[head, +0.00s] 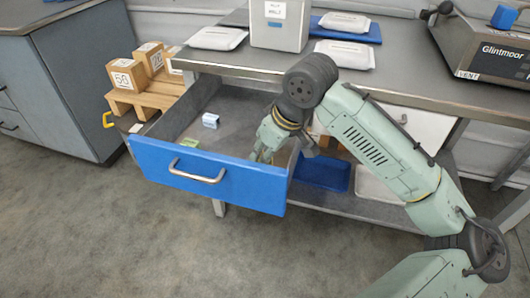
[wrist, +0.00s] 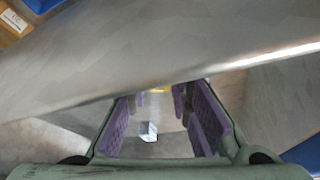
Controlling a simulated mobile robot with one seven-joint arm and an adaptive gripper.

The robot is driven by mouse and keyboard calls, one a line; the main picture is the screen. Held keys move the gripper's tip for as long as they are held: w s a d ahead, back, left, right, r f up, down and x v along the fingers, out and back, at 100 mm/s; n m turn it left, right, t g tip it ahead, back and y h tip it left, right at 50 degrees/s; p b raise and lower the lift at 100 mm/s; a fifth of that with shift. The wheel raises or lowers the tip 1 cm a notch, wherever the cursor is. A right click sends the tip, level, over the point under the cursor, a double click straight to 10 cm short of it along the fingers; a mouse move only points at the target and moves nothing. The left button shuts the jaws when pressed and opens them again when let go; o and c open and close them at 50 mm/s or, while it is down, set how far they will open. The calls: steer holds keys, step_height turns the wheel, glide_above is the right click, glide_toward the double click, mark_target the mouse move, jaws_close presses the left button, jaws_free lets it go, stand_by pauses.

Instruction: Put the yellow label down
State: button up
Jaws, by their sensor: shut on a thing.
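My gripper (head: 262,155) is inside the open blue-fronted drawer (head: 215,190), near its right end and pointing down. It is shut on the yellow label, which shows as a small yellow strip (wrist: 160,90) at the fingertips in the wrist view, partly hidden by a grey edge. In the head view the label is too small to make out clearly. A small green label (head: 189,143) lies on the drawer floor near the front. A small white and blue piece (head: 210,120) lies farther back in the drawer; a similar piece (wrist: 148,131) shows between the fingers in the wrist view.
Blue (head: 322,172) and white trays lie on the lower shelf. The drawer's middle floor is clear.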

steer(key=shift+f, duration=0.2)
steer(key=o, duration=0.7)
steer(key=shift+o, duration=0.2)
steer(key=p+v, duration=0.1)
steer(key=v, duration=1.1)
steer(key=shift+r, duration=0.25)
